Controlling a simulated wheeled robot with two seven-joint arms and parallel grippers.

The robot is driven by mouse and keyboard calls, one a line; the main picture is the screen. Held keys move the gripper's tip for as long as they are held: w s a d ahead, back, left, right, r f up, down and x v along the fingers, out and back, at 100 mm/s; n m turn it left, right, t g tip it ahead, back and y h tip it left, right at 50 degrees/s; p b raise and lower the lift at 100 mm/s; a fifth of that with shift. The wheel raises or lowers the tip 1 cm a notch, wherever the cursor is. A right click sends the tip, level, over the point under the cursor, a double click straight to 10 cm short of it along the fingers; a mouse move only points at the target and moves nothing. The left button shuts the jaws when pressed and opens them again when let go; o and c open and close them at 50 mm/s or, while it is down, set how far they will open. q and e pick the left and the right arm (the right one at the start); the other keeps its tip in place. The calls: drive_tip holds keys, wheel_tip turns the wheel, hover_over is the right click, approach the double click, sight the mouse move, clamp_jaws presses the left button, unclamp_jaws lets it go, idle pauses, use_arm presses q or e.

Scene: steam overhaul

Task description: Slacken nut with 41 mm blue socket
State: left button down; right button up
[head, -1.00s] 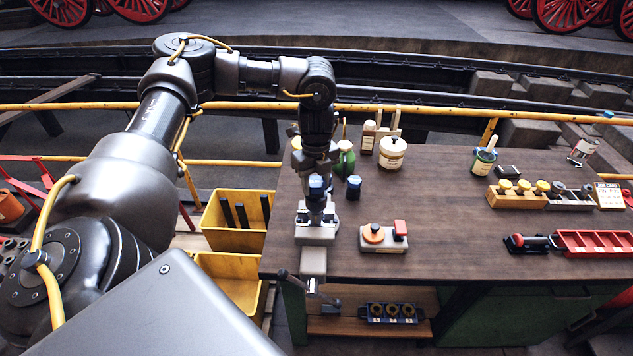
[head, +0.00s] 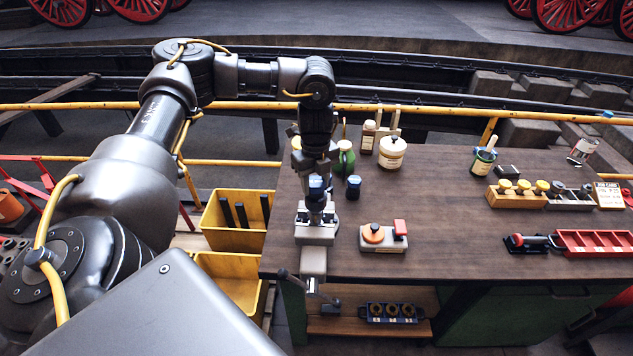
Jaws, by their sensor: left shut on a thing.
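My left gripper (head: 317,178) points straight down over the grey vise (head: 315,236) at the left front of the workbench. It is shut on a blue-topped socket (head: 317,188), which stands upright just above or on a dark part in the vise jaws. The nut is hidden beneath the socket, and I cannot tell whether the socket is seated on it. A second dark socket with a blue top (head: 354,186) stands on the bench, just right of the gripper. My right gripper is not in view.
A block with an orange disc and red piece (head: 384,237) sits right of the vise. Green and cream containers (head: 392,152) stand behind. The bench middle is clear.

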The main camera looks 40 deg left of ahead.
use_arm(q)
drive_tip(key=shift+f+b, duration=0.95)
drive_tip(key=shift+f, duration=1)
drive_tip(key=c, duration=1.5)
unclamp_jaws()
clamp_jaws()
drive_tip(key=shift+r+n+p, duration=0.15)
drive_tip(key=shift+n+p, duration=0.15)
drive_tip(key=shift+p, duration=0.05)
drive_tip(key=shift+n+p, duration=0.7)
drive_tip(key=shift+n, duration=1)
